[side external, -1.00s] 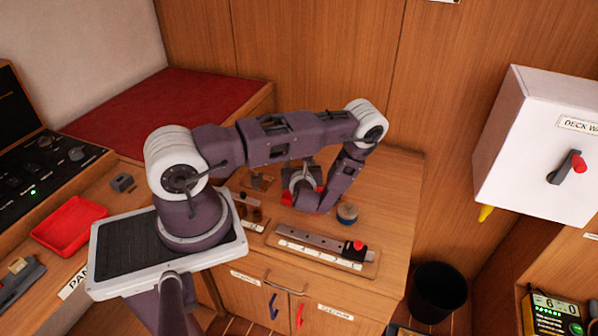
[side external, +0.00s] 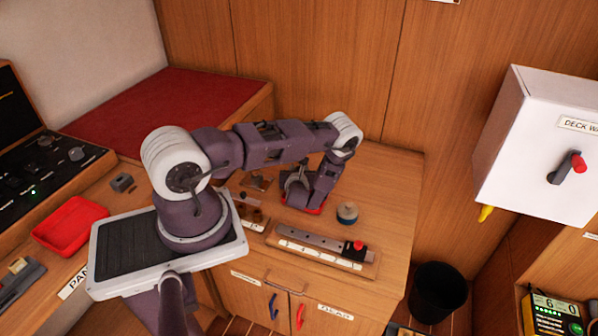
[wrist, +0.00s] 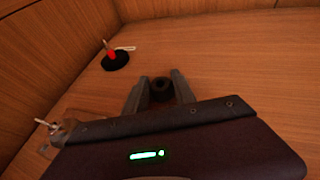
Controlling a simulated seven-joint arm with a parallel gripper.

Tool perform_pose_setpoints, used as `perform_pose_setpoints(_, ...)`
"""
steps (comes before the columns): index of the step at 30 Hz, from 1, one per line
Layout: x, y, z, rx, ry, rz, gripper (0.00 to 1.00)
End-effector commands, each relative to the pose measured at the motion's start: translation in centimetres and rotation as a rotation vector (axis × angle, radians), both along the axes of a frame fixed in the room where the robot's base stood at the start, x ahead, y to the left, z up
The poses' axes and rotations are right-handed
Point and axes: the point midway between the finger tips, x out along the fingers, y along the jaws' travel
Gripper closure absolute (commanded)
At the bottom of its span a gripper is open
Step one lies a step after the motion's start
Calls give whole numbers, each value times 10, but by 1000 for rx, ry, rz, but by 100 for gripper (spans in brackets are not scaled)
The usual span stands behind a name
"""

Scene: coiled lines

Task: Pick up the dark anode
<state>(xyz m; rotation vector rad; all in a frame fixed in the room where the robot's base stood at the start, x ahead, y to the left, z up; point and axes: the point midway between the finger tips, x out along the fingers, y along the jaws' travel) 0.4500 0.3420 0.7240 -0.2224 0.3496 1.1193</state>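A small dark round piece with a hole in it, which looks like the dark anode (wrist: 161,89), shows in the wrist view between my gripper's two fingers. My gripper (wrist: 159,82) has its fingers apart, one on each side of it; I cannot make out firm contact. In the side external view my gripper (side external: 298,192) is low over the back of the wooden counter, and my arm hides the fingertips and the piece.
A labelled strip with a red knob (side external: 320,249) lies in front. A black disc with a red centre (wrist: 116,60) shows in the wrist view. The counter's right side is clear.

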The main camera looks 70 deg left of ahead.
Motion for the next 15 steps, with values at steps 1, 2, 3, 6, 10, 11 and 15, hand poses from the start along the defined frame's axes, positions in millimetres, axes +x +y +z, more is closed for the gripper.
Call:
perform_pose_setpoints(1,0,0,0,0,0,0,86)
perform_pose_setpoints(2,0,0,0,0,0,0,92)
perform_pose_setpoints(3,0,0,0,0,0,0,100)
perform_pose_setpoints(6,0,0,0,1,0,0,100)
perform_pose_setpoints(10,0,0,0,1,0,0,100)
perform_pose_setpoints(11,0,0,1,1,0,0,100)
perform_pose_setpoints(15,1,0,19,1,-2,-1,100)
